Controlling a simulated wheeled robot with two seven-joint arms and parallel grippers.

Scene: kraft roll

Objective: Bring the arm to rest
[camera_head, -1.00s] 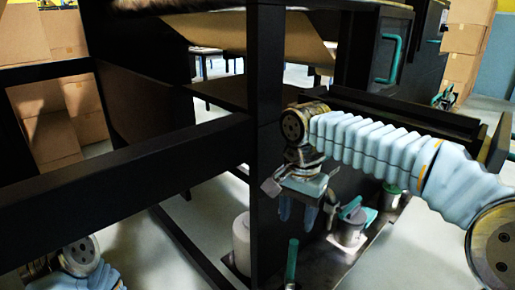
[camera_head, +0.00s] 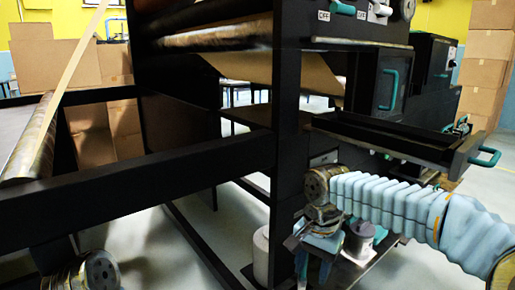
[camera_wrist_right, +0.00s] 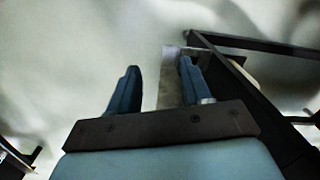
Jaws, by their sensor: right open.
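My right arm comes in from the right in the head view, in its pale blue ribbed sleeve. Its gripper (camera_head: 313,266) points down in front of the black machine frame, left of a grey spool (camera_head: 359,239). In the right wrist view, the two blue fingers of the right gripper (camera_wrist_right: 158,72) are apart, and I see nothing held between them. A pale flat strip lies beyond the fingers there. Part of my left arm shows at the bottom left of the head view; its gripper is out of sight.
A black drawer or tray with a teal handle (camera_head: 483,157) juts out above my right arm. A black upright post (camera_head: 285,130) and a long beam (camera_head: 140,185) stand close by. A white roll (camera_head: 261,255) stands behind the post. Cardboard boxes (camera_head: 488,70) are stacked at the back.

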